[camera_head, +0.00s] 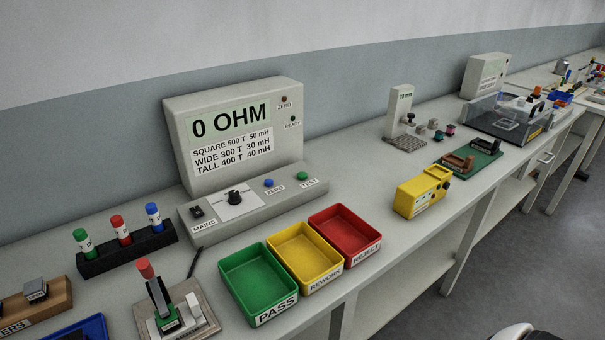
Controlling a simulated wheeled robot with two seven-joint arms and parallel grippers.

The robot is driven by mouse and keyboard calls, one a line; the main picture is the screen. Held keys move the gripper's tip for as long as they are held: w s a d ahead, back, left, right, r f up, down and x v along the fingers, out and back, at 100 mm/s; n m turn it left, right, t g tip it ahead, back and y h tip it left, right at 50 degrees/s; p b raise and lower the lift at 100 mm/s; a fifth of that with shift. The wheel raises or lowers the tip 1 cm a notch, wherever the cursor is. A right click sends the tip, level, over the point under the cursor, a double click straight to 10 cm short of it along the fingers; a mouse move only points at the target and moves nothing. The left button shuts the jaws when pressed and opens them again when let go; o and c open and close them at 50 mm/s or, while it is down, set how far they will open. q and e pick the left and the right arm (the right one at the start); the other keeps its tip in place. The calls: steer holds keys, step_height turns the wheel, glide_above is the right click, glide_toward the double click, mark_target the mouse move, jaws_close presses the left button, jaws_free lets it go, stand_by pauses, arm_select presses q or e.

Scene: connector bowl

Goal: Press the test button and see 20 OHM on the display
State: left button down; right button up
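The test device (235,135) is a grey console with an upright panel against the wall. Its display (230,120) reads 0 OHM. A label below it lists SQUARE 500 T 50 mH, WIDE 300 T 30 mH and TALL 400 T 40 mH. The green button marked TEST (302,176) is at the right of the sloped front. A blue button marked ZERO (269,182) is left of it, then a black rotary knob (234,197) and a black switch marked MAINS (197,211). Small ZERO and READY lamps on the panel look dark.
Green PASS (230,266), yellow REWORK (276,246) and red REJECT (318,226) trays stand empty before the console. A red-handled fixture (190,326) stands at front left, near a black rack (90,266) of coloured cylinders. A yellow device (411,201) stands right of the trays.

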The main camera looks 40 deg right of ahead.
jaws_close()
stand_by(1.6)
